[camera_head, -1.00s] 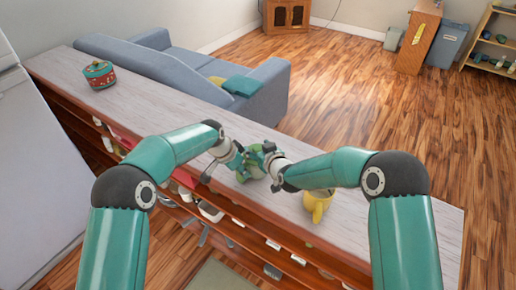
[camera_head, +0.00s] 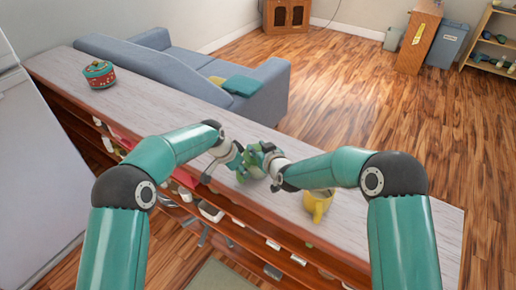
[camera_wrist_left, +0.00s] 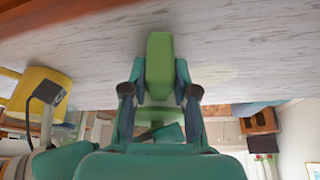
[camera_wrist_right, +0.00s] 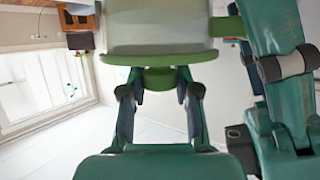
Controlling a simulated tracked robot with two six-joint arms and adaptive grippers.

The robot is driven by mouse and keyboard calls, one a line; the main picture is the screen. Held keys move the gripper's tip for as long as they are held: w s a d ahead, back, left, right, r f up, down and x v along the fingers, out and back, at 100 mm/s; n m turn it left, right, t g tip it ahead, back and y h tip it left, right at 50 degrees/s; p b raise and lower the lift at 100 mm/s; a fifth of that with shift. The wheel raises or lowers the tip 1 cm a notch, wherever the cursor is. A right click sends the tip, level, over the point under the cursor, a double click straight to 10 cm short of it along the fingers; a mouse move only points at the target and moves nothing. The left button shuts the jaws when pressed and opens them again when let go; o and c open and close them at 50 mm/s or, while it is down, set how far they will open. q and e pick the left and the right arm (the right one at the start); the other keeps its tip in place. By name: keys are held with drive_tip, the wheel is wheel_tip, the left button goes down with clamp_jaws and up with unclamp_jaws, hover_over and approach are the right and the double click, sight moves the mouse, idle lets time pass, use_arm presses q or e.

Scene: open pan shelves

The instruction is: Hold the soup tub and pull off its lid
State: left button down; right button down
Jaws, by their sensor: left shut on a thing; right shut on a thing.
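The green soup tub (camera_head: 243,173) is between my two grippers above the shelf top, partly hidden by them. The right wrist view shows its pale body (camera_wrist_right: 160,22) with a green lid (camera_wrist_right: 160,56) against it. My right gripper (camera_head: 268,160) is shut on the lid's green knob (camera_wrist_right: 160,79). My left gripper (camera_head: 232,162) is shut on the tub's green side handle (camera_wrist_left: 160,65), which also shows at the right of the right wrist view (camera_wrist_right: 228,26). I cannot tell whether the tub touches the shelf top.
A yellow mug (camera_head: 318,203) stands close to the right of the tub on the long shelf top (camera_head: 165,107). A red and teal pot (camera_head: 98,74) stands at the far left end. Behind the shelf is a blue-grey sofa (camera_head: 185,70). The shelf top between pot and grippers is clear.

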drive_tip(key=shift+r, duration=0.35)
idle(0.5)
drive_tip(key=shift+r, duration=0.5)
drive_tip(key=shift+r, duration=3.15)
drive_tip(key=shift+r, duration=0.1)
wheel_tip(320, 180, up, 9)
use_arm(q)
drive_tip(key=c, duration=0.8)
unclamp_jaws()
